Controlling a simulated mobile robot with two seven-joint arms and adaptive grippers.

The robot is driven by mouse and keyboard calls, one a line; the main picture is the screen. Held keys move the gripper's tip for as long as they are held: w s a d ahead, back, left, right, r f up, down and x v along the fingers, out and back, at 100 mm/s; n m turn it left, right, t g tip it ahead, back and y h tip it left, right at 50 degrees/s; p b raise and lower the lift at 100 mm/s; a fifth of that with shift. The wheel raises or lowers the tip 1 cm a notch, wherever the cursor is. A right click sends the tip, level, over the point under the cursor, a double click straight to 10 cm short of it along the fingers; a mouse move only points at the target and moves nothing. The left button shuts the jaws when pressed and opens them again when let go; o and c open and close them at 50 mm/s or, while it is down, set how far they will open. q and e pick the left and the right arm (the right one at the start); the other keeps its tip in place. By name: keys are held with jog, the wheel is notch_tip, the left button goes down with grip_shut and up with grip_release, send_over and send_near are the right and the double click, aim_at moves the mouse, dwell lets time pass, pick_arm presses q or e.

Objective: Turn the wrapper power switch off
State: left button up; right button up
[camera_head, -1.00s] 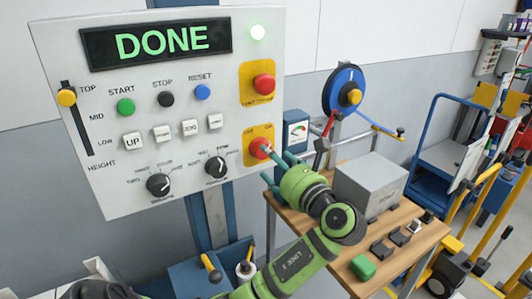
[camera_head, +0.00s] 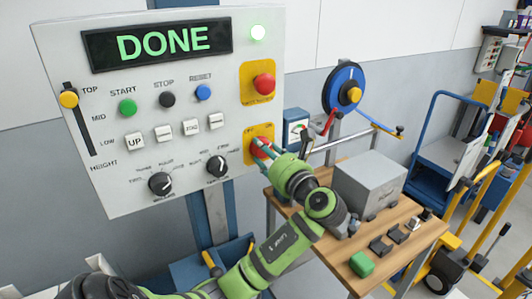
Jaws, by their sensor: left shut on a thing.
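The wrapper's control panel (camera_head: 120,90) is a white upright board. Its power switch (camera_head: 257,147) is a red rotary knob on a yellow plate, low on the panel's right side. My left gripper (camera_head: 265,150) is at this knob and shut on it, with its green wrist just to the right and below. The fingers hide much of the knob and the lower markings, so I cannot tell which way it points. My right gripper is not in view.
A red button (camera_head: 265,83) on another yellow plate sits right above the switch. A black dial (camera_head: 217,166) is close on its left. Below right, a wooden table (camera_head: 405,262) bears a grey box (camera_head: 368,186), small dark blocks and a green block (camera_head: 362,264).

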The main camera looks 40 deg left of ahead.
pick_arm(q)
jog(key=shift+f, duration=0.15)
jog(key=n+p, duration=0.1)
jog(key=n, duration=0.4)
jog(key=shift+f, duration=0.1)
jog(key=n, duration=0.3)
jog(key=shift+d+b, duration=0.1)
jog(key=shift+b, duration=0.2)
jog(key=n+b, duration=0.1)
jog(key=n, duration=0.1)
jog(key=shift+f+n, duration=0.1)
jog(key=shift+n, duration=0.3)
jog(key=n+b, duration=0.1)
jog(key=n, duration=0.1)
jog(key=shift+w+n+b, duration=0.1)
jog(key=shift+n+b, duration=0.2)
jog(key=shift+n, duration=0.1)
jog(key=n+b, duration=0.1)
jog(key=n, duration=0.1)
jog(key=n+b, duration=0.1)
jog(key=n, duration=0.1)
jog(key=shift+r+b, duration=0.3)
jog(key=shift+b, duration=0.05)
jog(key=shift+r+n, duration=0.1)
jog(key=shift+n, duration=0.2)
